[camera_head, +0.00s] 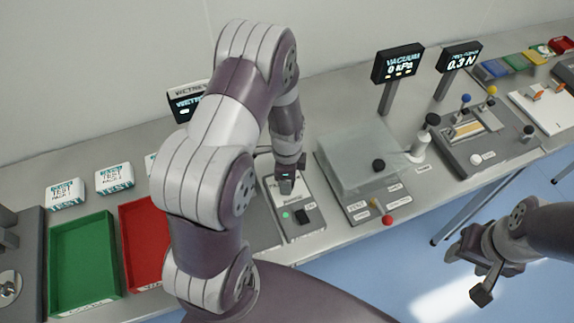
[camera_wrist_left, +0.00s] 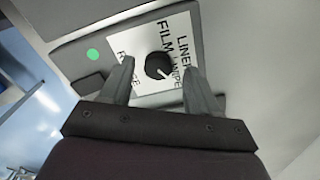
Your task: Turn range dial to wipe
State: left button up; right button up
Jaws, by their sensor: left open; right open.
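The range dial (camera_wrist_left: 158,66) is a round black knob on a white plate (camera_wrist_left: 140,47) in the left wrist view. The words FILM, LINER and WIPE, and partly covered lettering that looks like RANGE, are printed around it. Its exact pointer direction is too small to tell. My left gripper (camera_wrist_left: 157,64) is open, with one finger on each side of the dial; I cannot tell whether they touch it. In the head view my left gripper (camera_head: 288,178) is over the grey dial unit (camera_head: 304,232) and hides the dial. My right gripper (camera_head: 482,277) is open and empty, off the bench over the blue floor.
A green round mark (camera_wrist_left: 93,54) is on the unit beside the plate. A clear-lidded vacuum box (camera_head: 360,155) stands to the right. Green (camera_head: 82,262) and red (camera_head: 146,242) trays are left. A small screen (camera_head: 184,105) is partly behind my left arm.

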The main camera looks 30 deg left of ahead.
pick_arm(q)
notch_tip(320, 180, up, 12)
jog(key=b, duration=0.1)
jog(key=shift+f+b, duration=0.25)
jog(key=shift+b, duration=0.15)
